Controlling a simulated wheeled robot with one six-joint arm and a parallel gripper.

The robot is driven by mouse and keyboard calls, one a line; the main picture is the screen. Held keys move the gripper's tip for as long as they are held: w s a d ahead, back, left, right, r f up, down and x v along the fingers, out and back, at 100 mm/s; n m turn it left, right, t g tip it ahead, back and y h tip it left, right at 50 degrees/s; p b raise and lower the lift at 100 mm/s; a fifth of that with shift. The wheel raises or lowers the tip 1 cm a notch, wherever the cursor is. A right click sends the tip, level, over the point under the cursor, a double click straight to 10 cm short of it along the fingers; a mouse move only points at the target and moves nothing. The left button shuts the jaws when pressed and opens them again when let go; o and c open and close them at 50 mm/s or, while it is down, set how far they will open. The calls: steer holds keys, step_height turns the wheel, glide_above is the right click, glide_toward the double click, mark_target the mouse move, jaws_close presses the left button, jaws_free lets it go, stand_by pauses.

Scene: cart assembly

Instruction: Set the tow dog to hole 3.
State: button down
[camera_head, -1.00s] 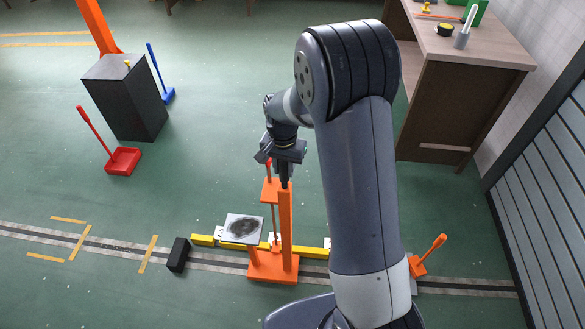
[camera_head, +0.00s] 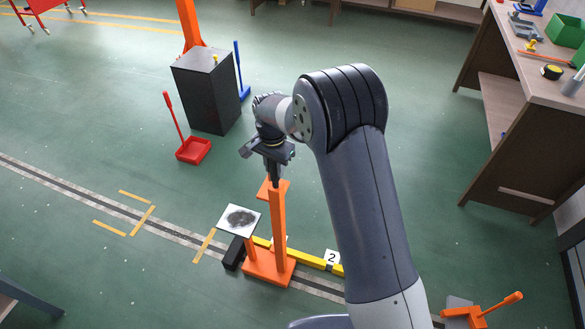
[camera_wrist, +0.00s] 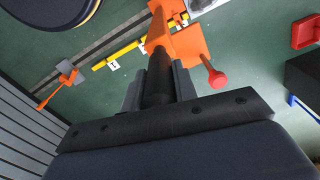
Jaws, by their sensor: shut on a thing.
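An orange upright carriage (camera_head: 278,235), which looks like the tow dog, stands on its flat base over the floor track. My gripper (camera_head: 273,178) is at its top, fingers shut on a black grip (camera_wrist: 157,85). A red knob (camera_wrist: 216,80) shows beside the orange post in the wrist view. A yellow bar (camera_head: 308,256) with white number plates runs behind the carriage. Plate "2" (camera_head: 332,257) shows right of the base. Another plate is partly hidden behind the post, its number unreadable. Whether any pin sits in a hole cannot be seen.
A black block (camera_head: 234,253) lies at the base's left side. A white plate with a dark smudge (camera_head: 239,219) juts out left of the post. An orange-handled lever (camera_head: 484,310) is at lower right. A red scoop (camera_head: 194,149) and black box (camera_head: 208,95) stand farther back.

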steer(key=shift+w+a, duration=0.3)
steer(key=shift+a, duration=0.55)
steer(key=c, duration=1.1)
jaws_free()
step_height(320, 180, up, 11)
steer(key=shift+f, duration=0.1)
